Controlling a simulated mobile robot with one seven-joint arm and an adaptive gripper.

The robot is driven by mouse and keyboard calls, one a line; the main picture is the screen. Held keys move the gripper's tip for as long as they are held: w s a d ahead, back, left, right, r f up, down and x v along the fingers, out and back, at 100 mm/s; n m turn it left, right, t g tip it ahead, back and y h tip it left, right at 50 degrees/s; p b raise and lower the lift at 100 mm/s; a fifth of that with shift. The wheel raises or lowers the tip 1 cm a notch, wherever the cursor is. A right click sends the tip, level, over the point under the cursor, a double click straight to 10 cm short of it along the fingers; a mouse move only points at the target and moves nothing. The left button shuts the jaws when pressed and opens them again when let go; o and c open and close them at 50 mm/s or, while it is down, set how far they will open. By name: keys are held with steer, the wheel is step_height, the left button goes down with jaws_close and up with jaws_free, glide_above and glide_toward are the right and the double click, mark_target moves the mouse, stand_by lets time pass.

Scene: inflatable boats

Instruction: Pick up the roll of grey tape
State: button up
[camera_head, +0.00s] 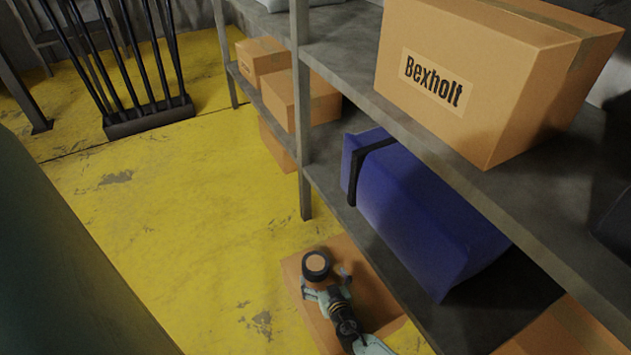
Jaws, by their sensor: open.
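The roll of tape (316,273) shows as a dark grey ring with a tan centre. It appears to be on top of a cardboard box (372,288) on the floor beside the shelf. My gripper (326,281) is open at the roll's near side, with one finger to the lower left of the roll and the other to its right. I cannot tell whether the fingers touch it. My arm hides part of the box top.
A grey shelf unit (450,168) stands on the right, its post (303,130) close behind the box. It holds a blue bag (415,215) and a box labelled Bexholt (480,85). Yellow floor (170,215) to the left is clear. A black rack (150,118) stands at the back left.

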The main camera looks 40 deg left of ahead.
mark_target(314, 262)
steer(key=shift+b+x, duration=0.35)
steer(key=shift+x, duration=3.8)
steer(key=shift+s+a+r, duration=0.1)
steer(key=shift+a, duration=0.05)
steer(key=c, duration=1.4)
